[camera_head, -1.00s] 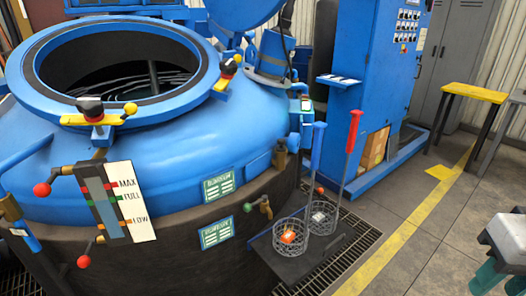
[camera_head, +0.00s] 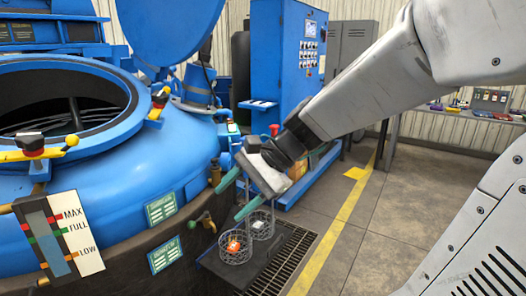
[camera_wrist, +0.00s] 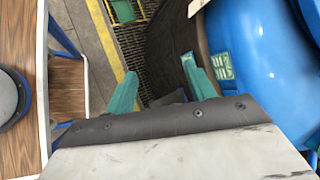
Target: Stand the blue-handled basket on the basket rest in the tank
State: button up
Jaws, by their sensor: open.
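Two wire baskets stand side by side on a dark shelf (camera_head: 257,277) beside the tank. The nearer basket (camera_head: 235,252) holds an orange piece; the farther basket (camera_head: 261,226) holds a pale piece. The blue handle, seen earlier rising from the nearer basket, is now hidden behind my gripper and arm. The red handle (camera_head: 273,130) shows only at its top. My gripper (camera_head: 238,194) is open, its green fingers apart, in front of and above the baskets. In the wrist view, nothing shows held in my gripper (camera_wrist: 161,70). The blue tank (camera_head: 115,160) has an open round mouth; the basket rest cannot be made out inside.
Around the mouth are clamps (camera_head: 30,143), and the raised lid (camera_head: 170,30) stands behind. A level gauge (camera_head: 50,235) and a brass tap (camera_head: 203,219) stick out from the tank. A blue control cabinet (camera_head: 300,60) stands behind. The floor to the right is clear.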

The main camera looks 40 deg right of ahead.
jog(key=w+d+m+t+h, duration=0.1)
jog(key=w+d+m+t, duration=0.5)
jog(key=d+m, duration=0.4)
jog(key=w+d+m+t+h, duration=0.2)
jog(key=w+d+m+t, duration=0.2)
jog(key=w+d+m, duration=0.65)
jog(key=w+a+f+n, duration=0.1)
jog(key=w+f+n, duration=0.1)
jog(key=w, duration=0.5)
jog(key=shift+w+a+f+n, duration=0.35)
jog(key=shift+f, duration=0.05)
jog(key=shift+c, duration=0.3)
grip_shut()
jog(key=shift+r, duration=0.1)
